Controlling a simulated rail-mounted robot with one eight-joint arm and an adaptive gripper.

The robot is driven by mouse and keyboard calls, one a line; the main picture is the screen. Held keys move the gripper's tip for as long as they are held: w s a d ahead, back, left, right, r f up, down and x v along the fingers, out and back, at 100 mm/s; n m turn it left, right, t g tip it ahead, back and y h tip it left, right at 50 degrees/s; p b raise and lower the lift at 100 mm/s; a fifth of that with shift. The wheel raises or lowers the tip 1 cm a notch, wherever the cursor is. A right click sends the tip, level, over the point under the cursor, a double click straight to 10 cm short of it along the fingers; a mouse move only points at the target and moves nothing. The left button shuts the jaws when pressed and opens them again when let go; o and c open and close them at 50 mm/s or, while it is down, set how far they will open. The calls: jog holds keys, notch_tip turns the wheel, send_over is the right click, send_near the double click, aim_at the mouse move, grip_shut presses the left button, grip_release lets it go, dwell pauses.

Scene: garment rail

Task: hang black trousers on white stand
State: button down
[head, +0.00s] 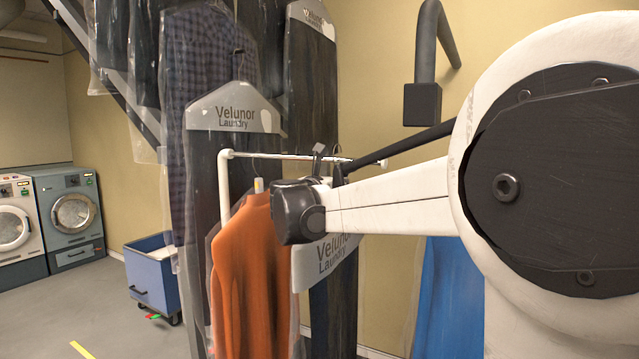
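The white stand (224,185) is in the middle of the head view, with a thin top bar running to the right. A dark garment (332,320) in a clear cover with a "Velunor Laundry" label hangs just below the bar, behind my arm. It may be the black trousers. Its hanger hook is mostly hidden, so I cannot tell whether it rests on the bar. Small black parts of my gripper (328,163) show at bar height, just above this garment. My white arm link hides most of the gripper, and its finger opening is unclear.
An orange garment (245,275) hangs on the stand, left of the dark one. Another labelled dark garment (212,165) and several covered clothes hang behind and above. A blue garment (450,290) is at right. A blue cart (150,275) and washing machines stand at left beside open floor.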

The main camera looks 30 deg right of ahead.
jog(key=shift+f+b, duration=0.9)
jog(key=shift+f, duration=0.4)
dwell(0.4)
jog(key=c, duration=1.7)
grip_release()
jog(key=shift+o, duration=0.2)
jog(key=v, duration=1.2)
jog(key=o, duration=0.3)
jog(key=shift+o, duration=0.2)
